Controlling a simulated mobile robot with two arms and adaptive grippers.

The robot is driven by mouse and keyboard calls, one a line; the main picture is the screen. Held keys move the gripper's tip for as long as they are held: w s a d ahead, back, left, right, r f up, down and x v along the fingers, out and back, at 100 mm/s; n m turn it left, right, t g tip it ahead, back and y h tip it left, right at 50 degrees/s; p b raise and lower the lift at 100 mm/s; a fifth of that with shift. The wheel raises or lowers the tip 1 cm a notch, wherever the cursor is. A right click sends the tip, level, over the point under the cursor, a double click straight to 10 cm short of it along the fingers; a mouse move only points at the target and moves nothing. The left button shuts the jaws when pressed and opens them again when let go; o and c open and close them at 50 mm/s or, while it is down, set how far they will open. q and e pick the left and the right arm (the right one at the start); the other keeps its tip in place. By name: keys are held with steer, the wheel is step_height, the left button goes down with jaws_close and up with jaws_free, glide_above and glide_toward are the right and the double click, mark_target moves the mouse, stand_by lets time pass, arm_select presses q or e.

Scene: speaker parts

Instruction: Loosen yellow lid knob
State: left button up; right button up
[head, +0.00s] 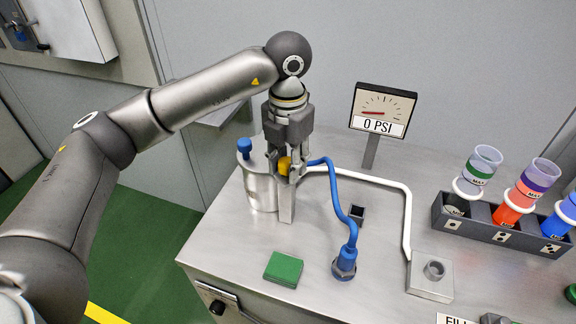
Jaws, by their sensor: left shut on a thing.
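The yellow lid knob (284,165) shows between the fingers of my left gripper (285,178). My left gripper comes down from above and is shut on the knob. The knob sits at the right side of the top of a silver metal pot (262,192), and the gripper hides part of the pot and its lid. A blue knob (244,146) stands on the left side of the pot's top, apart from the gripper. My right gripper is not in view.
A blue hose (347,215) and a white pipe (405,200) run right from near the pot. A gauge reading 0 PSI (382,112) stands behind. A green block (284,269) lies in front. A dark rack (478,228) with colored containers stands at right.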

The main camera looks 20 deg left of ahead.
mark_target(288, 160)
arm_select(q)
steer(key=shift+f+n, duration=0.1)
steer(key=shift+n, duration=0.5)
steer(key=o, duration=1)
step_height(288, 160, up, 12)
steer(key=shift+r, duration=0.1)
stand_by(0.4)
